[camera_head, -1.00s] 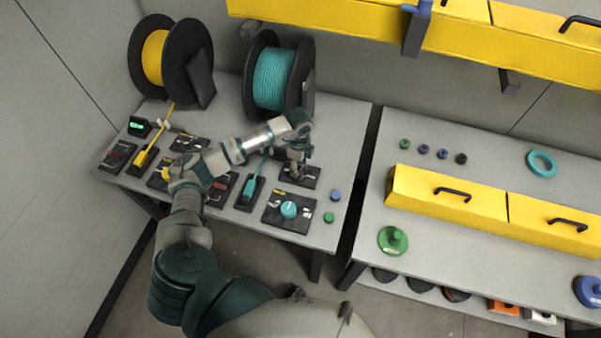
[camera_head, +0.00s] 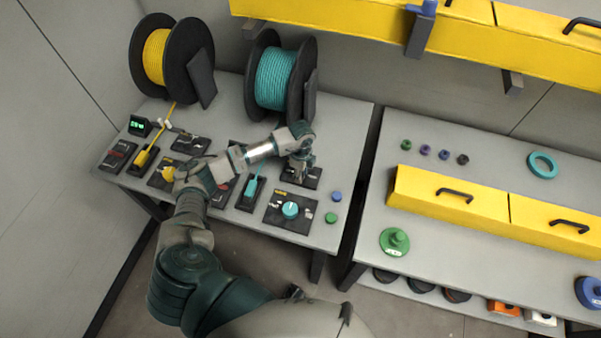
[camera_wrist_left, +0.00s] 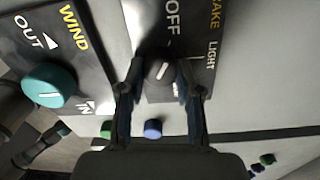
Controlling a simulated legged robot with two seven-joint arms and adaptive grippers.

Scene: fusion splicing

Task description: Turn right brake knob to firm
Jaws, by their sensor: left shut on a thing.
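The right brake panel is a black plate (camera_head: 313,184) behind the turquoise wind knob (camera_head: 290,210). In the left wrist view the black brake knob (camera_wrist_left: 160,68) has a white pointer line, tilted towards the upper right of the picture. The words OFF, LIGHT and part of BRAKE show on its panel (camera_wrist_left: 200,68); no FIRM label is readable. My left gripper (camera_head: 300,172) is over the panel, its fingers (camera_wrist_left: 158,92) shut on the brake knob from both sides. In the head view the gripper hides the knob. My right gripper is not in view.
The turquoise reel (camera_head: 272,80) stands behind my left gripper. A gap separates this table from the right table (camera_head: 450,240).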

